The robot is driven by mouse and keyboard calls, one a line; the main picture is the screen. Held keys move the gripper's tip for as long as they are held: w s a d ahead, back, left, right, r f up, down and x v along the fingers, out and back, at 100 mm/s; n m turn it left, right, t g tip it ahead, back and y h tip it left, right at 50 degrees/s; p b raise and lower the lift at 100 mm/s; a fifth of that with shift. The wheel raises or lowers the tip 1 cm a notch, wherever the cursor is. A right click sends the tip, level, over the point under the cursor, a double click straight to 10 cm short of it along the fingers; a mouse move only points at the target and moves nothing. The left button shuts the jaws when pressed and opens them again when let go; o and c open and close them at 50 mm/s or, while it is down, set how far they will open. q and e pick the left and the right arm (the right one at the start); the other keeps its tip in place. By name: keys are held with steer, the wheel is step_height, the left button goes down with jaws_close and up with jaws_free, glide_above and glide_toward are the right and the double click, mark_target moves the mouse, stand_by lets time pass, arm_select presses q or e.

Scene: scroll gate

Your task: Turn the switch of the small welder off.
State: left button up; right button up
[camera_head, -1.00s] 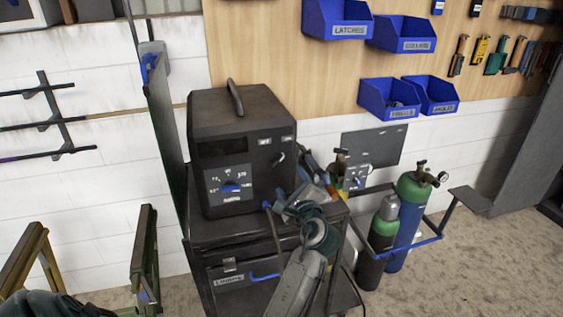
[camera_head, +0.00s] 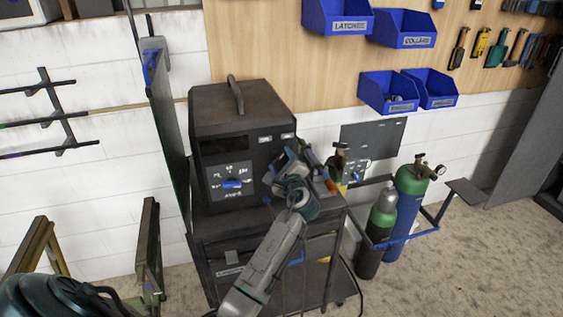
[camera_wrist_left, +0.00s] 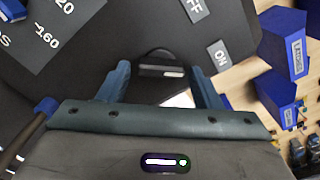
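The small welder is a dark box (camera_head: 225,115) with a top handle, standing on a dark cart. My left gripper (camera_head: 283,166) is in front of the right part of its face and hides the switch in the head view. In the left wrist view the switch (camera_wrist_left: 160,70) is a dark round knob with a pale bar lying roughly level in the picture. The ON label (camera_wrist_left: 218,54) is to its right and the OFF label (camera_wrist_left: 194,9) above right. The left gripper (camera_wrist_left: 161,82) is open, its fingers on either side of the knob; contact cannot be told. My right gripper is not in view.
A numbered dial (camera_head: 232,184) with a blue pointer is on the welder face, left of the gripper. Gas cylinders (camera_head: 409,205) stand right of the cart (camera_head: 230,250). Blue bins (camera_head: 388,92) hang on the wall behind. Tools stand close to the right of the gripper.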

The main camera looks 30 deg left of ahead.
arm_select(q)
steer(key=c, duration=0.7)
steer(key=shift+f, duration=0.1)
steer(key=shift+f+n+b, duration=0.1)
steer(key=shift+n+b, duration=0.6)
steer(key=shift+b, duration=0.25)
steer(key=n+b, duration=1.1)
steer(key=b, duration=0.1)
steer(key=shift+r+n+b, duration=0.2)
steer(key=shift+n+b, duration=0.85)
steer(key=shift+n, duration=0.15)
steer(key=shift+r+n+b, duration=0.15)
steer(key=shift+n+b, duration=0.35)
steer(key=shift+n, duration=0.2)
